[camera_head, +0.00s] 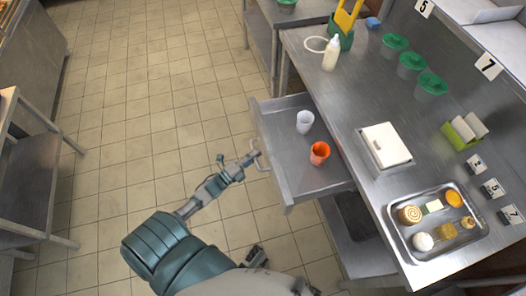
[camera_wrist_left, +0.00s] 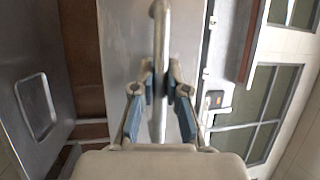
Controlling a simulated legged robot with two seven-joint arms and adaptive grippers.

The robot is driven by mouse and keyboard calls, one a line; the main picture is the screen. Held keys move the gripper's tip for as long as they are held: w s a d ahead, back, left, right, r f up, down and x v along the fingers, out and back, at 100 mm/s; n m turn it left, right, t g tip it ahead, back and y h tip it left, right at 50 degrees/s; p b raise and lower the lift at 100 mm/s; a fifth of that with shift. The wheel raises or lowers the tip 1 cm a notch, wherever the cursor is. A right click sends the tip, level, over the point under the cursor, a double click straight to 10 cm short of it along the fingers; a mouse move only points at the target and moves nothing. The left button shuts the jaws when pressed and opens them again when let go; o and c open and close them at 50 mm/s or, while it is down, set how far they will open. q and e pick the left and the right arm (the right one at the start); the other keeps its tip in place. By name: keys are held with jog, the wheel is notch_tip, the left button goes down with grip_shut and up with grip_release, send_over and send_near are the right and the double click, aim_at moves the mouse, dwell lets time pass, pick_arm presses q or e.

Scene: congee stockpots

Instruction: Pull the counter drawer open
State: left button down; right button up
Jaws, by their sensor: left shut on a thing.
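The counter drawer (camera_head: 292,180) is pulled out from under the steel counter, its inside showing. It holds a white cup (camera_head: 304,122) and an orange cup (camera_head: 320,153), both upright. The drawer handle (camera_head: 263,161) is on its front, facing the aisle. My left gripper (camera_head: 251,159) is at this handle. In the left wrist view, the fingers of my left gripper (camera_wrist_left: 159,88) are closed around the handle's metal bar (camera_wrist_left: 158,30). I do not make out my right gripper.
The counter (camera_head: 345,88) bears a squeeze bottle (camera_head: 331,55), green-lidded containers (camera_head: 411,65), a white box (camera_head: 385,145) and a food tray (camera_head: 398,237). The tiled floor (camera_head: 150,110) left of the drawer is clear. A steel table (camera_head: 35,165) stands at far left.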

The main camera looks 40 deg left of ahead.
pick_arm(q)
jog(key=shift+s+a+f, duration=0.1)
jog(key=shift+s+f, duration=0.3)
jog(key=shift+s, duration=0.15)
pick_arm(e)
jog(key=shift+f, duration=0.4)
pick_arm(q)
jog(key=c, duration=1.2)
grip_release()
jog(key=shift+w+r, duration=0.1)
jog(key=shift+r, duration=0.05)
pick_arm(e)
jog(key=shift+w, duration=0.1)
pick_arm(q)
jog(key=v, duration=1.2)
